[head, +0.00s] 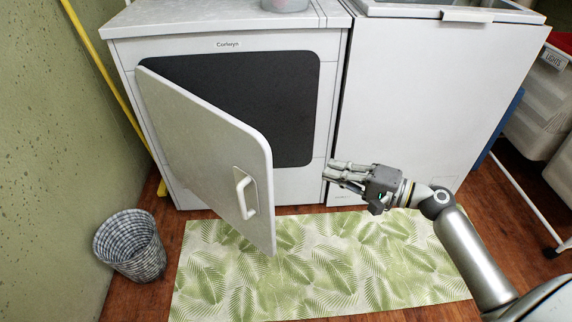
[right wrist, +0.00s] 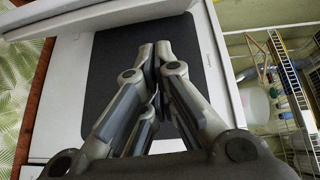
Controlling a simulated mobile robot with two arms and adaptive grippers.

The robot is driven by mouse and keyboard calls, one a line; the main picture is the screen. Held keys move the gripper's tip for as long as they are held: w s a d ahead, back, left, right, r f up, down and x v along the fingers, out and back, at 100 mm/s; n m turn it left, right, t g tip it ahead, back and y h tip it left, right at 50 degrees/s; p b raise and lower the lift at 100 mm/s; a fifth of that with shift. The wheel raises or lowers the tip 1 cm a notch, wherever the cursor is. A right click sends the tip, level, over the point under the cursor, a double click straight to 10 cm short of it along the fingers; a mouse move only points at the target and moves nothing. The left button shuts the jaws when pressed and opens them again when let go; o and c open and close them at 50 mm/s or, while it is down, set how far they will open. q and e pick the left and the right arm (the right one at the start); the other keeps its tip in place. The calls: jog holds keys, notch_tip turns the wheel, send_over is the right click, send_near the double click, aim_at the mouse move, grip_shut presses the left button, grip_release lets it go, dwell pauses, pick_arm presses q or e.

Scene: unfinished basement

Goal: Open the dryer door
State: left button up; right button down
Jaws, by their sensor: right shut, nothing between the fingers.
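The white dryer (head: 300,185) stands at the back left of the head view, marked "Corlwyn" or similar. Its door (head: 205,140) is hinged on the left and stands well open, swung out toward me. The door's handle (head: 245,193) faces me near its right edge, with nothing touching it. The dark opening panel (head: 285,110) shows behind the door; it also fills the middle of the right wrist view (right wrist: 110,75). My right gripper (head: 328,170) is shut and empty, right of the door and in front of the dryer's lower right. My left gripper is not in view.
A white chest unit (head: 430,110) stands right of the dryer. A leaf-patterned mat (head: 330,270) lies on the wooden floor in front. A woven basket (head: 130,245) stands at the left wall, near a yellow pole (head: 108,82). Shelving with bins (head: 540,105) is at far right.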

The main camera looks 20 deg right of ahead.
pick_arm(q)
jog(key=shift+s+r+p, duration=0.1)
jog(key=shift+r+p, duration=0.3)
jog(key=shift+p, duration=0.1)
pick_arm(e)
jog(key=w+a+r, duration=0.2)
jog(key=w+a, duration=0.3)
jog(key=a, duration=0.5)
jog(key=shift+w, duration=0.15)
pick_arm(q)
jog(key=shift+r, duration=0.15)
pick_arm(e)
jog(key=shift+a, duration=0.2)
